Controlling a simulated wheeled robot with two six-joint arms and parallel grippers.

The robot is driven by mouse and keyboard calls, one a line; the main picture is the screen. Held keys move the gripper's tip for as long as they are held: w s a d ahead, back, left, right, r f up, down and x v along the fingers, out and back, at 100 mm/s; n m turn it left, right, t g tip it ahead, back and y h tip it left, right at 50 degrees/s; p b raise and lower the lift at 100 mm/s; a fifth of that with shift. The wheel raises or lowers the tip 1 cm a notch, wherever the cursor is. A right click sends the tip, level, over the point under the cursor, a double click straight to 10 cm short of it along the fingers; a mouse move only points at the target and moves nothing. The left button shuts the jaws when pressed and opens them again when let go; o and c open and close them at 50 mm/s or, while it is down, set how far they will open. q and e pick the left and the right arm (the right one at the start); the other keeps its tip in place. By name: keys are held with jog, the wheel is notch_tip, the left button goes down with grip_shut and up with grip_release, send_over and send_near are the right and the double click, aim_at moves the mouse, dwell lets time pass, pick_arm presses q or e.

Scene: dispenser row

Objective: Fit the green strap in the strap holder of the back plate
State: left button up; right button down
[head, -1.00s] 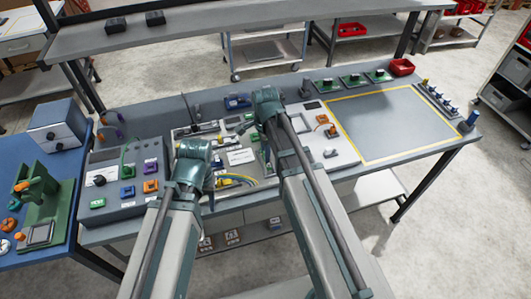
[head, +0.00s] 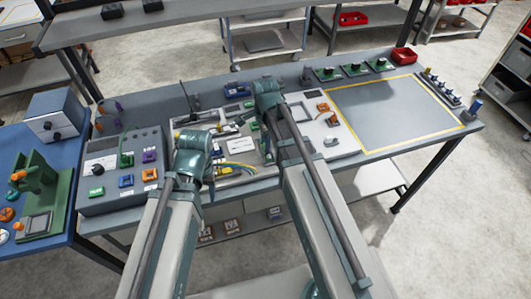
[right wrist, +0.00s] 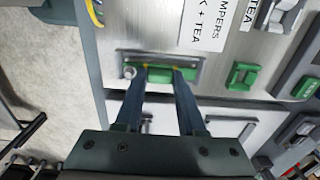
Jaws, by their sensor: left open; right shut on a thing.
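My right gripper (right wrist: 163,71) is shut on the green strap (right wrist: 160,76) in the right wrist view. The strap lies between the fingertips, with small yellow marks near it. It is at the strap holder (right wrist: 122,57), a recessed grey frame in the pale back plate (right wrist: 150,30). I cannot tell whether the strap is fully seated. In the head view my right arm hides most of this place. My left gripper (head: 208,180) is open to the left, over the front of the bench, mostly hidden by its own arm.
Another green part (right wrist: 243,76) sits right of the holder. A grey control box (head: 125,170) with coloured blocks stands at the bench's left. A yellow-outlined area (head: 395,112) at the right is clear. A red bin (head: 404,55) stands at the back right. A shelf hangs behind the bench.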

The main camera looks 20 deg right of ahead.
jog(key=shift+f+b, duration=0.3)
jog(key=shift+b, duration=0.05)
dwell(0.3)
jog(key=shift+c, duration=1.8)
grip_release()
jog(key=shift+r, duration=0.1)
notch_tip(320, 180, up, 7)
jog(key=p, duration=0.7)
notch_tip(320, 180, up, 14)
jog(key=p, duration=1.4)
